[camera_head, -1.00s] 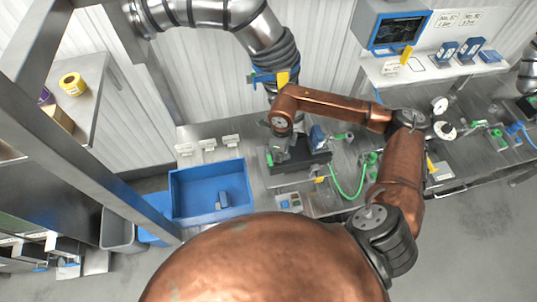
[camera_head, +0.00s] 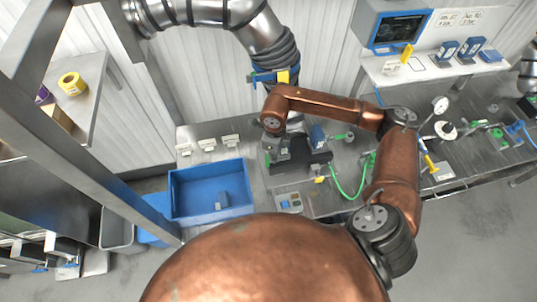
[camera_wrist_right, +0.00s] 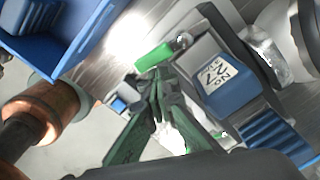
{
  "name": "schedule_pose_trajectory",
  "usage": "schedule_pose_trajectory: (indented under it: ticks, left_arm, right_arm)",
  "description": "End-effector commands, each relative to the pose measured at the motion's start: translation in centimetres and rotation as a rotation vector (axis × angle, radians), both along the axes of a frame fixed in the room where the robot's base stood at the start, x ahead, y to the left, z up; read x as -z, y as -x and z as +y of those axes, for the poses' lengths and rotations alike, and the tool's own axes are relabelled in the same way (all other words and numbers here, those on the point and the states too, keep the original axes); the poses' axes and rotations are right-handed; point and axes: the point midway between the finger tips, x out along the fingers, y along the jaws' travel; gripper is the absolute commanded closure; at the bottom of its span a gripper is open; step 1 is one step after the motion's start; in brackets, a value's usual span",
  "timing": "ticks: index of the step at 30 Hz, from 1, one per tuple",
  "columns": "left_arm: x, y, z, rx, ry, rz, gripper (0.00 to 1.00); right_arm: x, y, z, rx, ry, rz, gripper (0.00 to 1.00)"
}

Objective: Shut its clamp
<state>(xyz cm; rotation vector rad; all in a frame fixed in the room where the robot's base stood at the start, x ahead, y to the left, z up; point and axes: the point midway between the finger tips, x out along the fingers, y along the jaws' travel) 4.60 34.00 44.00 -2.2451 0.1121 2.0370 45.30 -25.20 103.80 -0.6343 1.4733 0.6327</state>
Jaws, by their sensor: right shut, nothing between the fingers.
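My right gripper (camera_head: 277,152) reaches down over the black fixture (camera_head: 318,160) on the bench. In the right wrist view its green fingers (camera_wrist_right: 157,82) meet at the tips, with nothing between them. A bright green handle-like piece (camera_wrist_right: 153,57), which may be part of the clamp, lies just beyond the fingertips; whether they touch it I cannot tell. A blue block (camera_wrist_right: 222,85) with a white number label stands right of the fingers; it also shows in the head view (camera_head: 318,137). The clamp's own position is not clear. My left gripper is not in view.
A green hose (camera_head: 347,192) loops on the right. A large ribbed duct (camera_head: 275,50) hangs behind the fixture. A small panel (camera_head: 288,202) sits in front.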

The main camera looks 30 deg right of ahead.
Motion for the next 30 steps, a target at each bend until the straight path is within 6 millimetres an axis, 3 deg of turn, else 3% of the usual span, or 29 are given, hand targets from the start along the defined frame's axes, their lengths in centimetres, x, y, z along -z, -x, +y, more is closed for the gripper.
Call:
schedule_pose_trajectory:
  ticks: [9,20,30]
  left_arm:
    - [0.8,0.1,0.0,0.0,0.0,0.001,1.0]
    - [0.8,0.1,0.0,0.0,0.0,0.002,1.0]
    - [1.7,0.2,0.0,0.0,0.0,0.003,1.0]
  right_arm:
    - [0.5,-0.4,1.9,-0.002,0.002,0.006,1.0]
    - [0.2,-0.6,2.1,-0.001,0.001,0.004,1.0]
    - [0.3,-1.8,3.8,-0.002,-0.001,0.002,1.0]
